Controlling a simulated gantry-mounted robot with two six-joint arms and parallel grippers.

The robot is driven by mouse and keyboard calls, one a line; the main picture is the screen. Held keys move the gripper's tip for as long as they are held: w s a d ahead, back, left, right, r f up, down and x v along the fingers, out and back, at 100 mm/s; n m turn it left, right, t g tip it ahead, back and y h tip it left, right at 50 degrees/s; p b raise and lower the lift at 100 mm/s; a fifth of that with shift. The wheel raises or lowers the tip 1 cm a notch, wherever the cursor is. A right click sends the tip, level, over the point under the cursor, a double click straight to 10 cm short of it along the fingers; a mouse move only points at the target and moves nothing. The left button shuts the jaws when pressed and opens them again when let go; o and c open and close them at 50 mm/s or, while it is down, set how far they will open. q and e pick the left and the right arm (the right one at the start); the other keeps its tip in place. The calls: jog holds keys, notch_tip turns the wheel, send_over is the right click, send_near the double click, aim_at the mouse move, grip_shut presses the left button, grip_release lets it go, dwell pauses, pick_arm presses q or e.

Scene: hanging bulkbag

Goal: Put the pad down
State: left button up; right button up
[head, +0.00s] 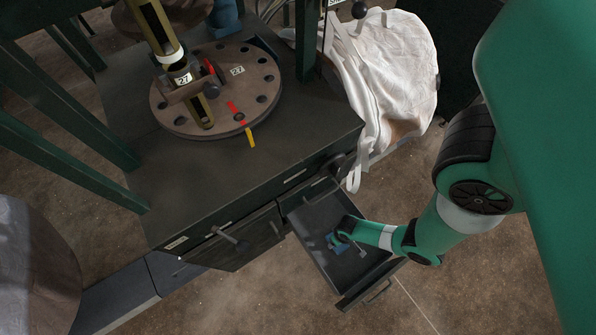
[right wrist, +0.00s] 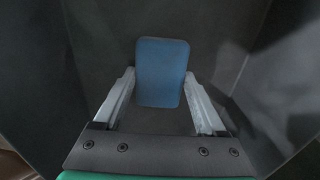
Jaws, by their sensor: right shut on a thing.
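The blue pad (right wrist: 162,72) is a flat rounded rectangle. In the right wrist view it lies between the two grey fingers of my right gripper (right wrist: 160,88), which is shut on it. In the head view, the right arm reaches from the right into an open drawer (head: 310,217). The right gripper (head: 339,242) is low inside the drawer, and a small blue patch of the pad (head: 330,239) shows beside it. I cannot tell whether the pad touches the drawer floor. My left gripper is not in view.
The drawer is pulled out from a dark workbench (head: 230,190). On the bench stands a round plate with holes (head: 172,116), carrying a tube labelled 27. A white bulk bag (head: 385,65) hangs behind the bench on the right. The drawer's dark walls surround the gripper.

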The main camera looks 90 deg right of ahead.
jog(key=o, duration=1.3)
jog(key=shift+f, duration=0.15)
jog(key=shift+r+p, duration=4.6)
jog(key=shift+r, duration=1.55)
